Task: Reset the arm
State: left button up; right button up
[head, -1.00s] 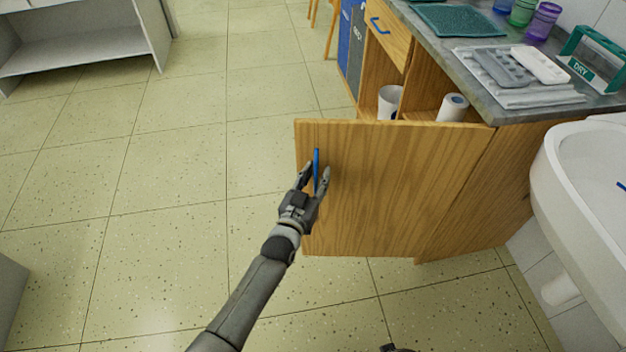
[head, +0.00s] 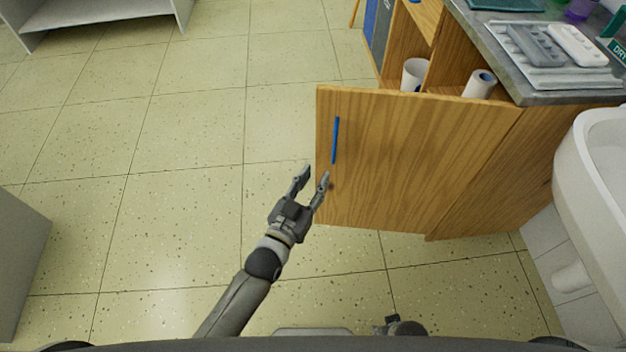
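My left gripper (head: 314,174) is open and empty. It is in front of the wooden cabinet door (head: 420,160), below and left of its blue handle (head: 335,141), and apart from the handle. The door stands swung open from the cabinet. A small dark part of my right arm (head: 401,327) shows at the bottom edge; I cannot make out its fingers.
Inside the cabinet are a white cup-like container (head: 414,74) and a white roll (head: 480,84). The grey countertop (head: 510,66) holds trays. A white sink (head: 597,170) is at right, a grey block (head: 18,262) at left. The tiled floor (head: 160,200) is clear.

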dwell(0.4)
